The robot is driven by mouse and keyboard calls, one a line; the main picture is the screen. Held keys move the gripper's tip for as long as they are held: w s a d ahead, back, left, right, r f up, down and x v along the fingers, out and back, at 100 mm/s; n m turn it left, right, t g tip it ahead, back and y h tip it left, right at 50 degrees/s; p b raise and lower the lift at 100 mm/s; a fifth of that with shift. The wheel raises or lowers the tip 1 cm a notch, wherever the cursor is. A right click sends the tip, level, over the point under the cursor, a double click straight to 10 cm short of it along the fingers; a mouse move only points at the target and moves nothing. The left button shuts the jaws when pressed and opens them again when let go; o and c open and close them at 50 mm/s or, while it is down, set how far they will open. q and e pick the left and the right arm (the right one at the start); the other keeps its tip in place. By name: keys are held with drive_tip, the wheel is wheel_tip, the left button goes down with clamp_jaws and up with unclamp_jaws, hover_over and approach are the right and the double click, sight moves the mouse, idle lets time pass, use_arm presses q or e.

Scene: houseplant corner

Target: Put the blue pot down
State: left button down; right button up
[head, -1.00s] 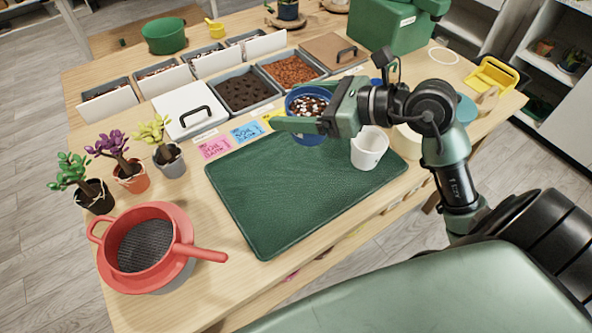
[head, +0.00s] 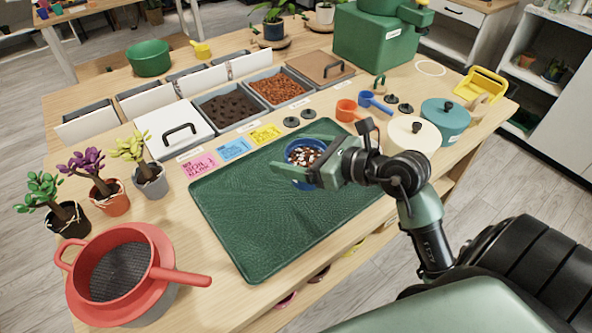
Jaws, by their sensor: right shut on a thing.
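The blue pot (head: 305,188) holds brown filling with white bits. It is upright over the right half of the green mat (head: 248,222). My right gripper (head: 296,171) is shut on the pot at its near side, and the fingers hide part of its wall. I cannot tell whether the pot's base touches the mat. My left gripper is not in view.
A red sieve (head: 120,272) stands at the front left beside three small potted plants (head: 108,197). Soil bins (head: 232,105) line the back. Orange (head: 346,110) and blue scoops (head: 375,101), a cream canister (head: 411,135) and a teal one (head: 445,120) stand right. The mat's left half is clear.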

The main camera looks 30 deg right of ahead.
drive_tip(key=shift+f+b, duration=0.3)
drive_tip(key=shift+f, duration=2.05)
drive_tip(key=shift+f, duration=0.15)
drive_tip(key=o, duration=1.4)
drive_tip(key=shift+c, duration=0.2)
drive_tip(key=shift+r, duration=0.2)
drive_tip(key=v, duration=1)
drive_tip(key=shift+s+d+f, duration=0.1)
drive_tip(key=shift+s, duration=0.2)
drive_tip(key=shift+v, duration=0.75)
